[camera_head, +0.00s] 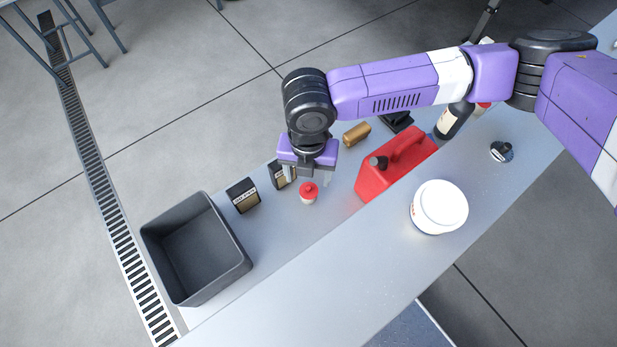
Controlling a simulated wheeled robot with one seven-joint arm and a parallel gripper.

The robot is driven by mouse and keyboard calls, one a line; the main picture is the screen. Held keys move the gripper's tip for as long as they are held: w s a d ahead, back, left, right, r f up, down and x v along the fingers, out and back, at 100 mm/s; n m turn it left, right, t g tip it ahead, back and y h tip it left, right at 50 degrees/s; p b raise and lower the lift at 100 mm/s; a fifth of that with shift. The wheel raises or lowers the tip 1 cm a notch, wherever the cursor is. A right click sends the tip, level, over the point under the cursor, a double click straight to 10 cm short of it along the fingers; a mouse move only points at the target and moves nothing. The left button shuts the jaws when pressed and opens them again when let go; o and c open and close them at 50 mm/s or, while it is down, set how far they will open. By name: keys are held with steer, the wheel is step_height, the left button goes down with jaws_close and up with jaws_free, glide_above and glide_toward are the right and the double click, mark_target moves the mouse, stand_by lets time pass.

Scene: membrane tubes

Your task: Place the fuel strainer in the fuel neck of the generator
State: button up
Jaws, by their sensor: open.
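My gripper (308,178) hangs over the narrow table, pointing down with its fingers apart. A small white container with a red top (309,194) is just below and in front of it; I cannot tell whether they touch. Nothing shows held between the fingers. I cannot make out a generator or its fuel neck in this view. No thing is clearly the fuel strainer. A brass-coloured cylinder (357,134) lies behind and right of my gripper, and a small dark round piece (502,152) lies at the right; I cannot tell what either is.
A dark grey open bin (238,273) stands at the table's left end. Two black boxes (243,196) stand beside my gripper. A red fuel can (385,178), a white tub (440,206) and a dark bottle (452,121) stand to the right. The front table surface (290,300) is clear.

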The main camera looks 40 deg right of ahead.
mark_target(309, 188)
steer(key=shift+w+f, duration=0.1)
steer(key=shift+f, duration=0.35)
steer(key=shift+d+f+p, duration=0.15)
steer(key=shift+f+p, duration=0.6)
steer(key=shift+f, duration=2.75)
jaws_close()
steer(key=shift+r, duration=0.2)
step_height(309, 188, up, 20)
steer(key=b, duration=0.1)
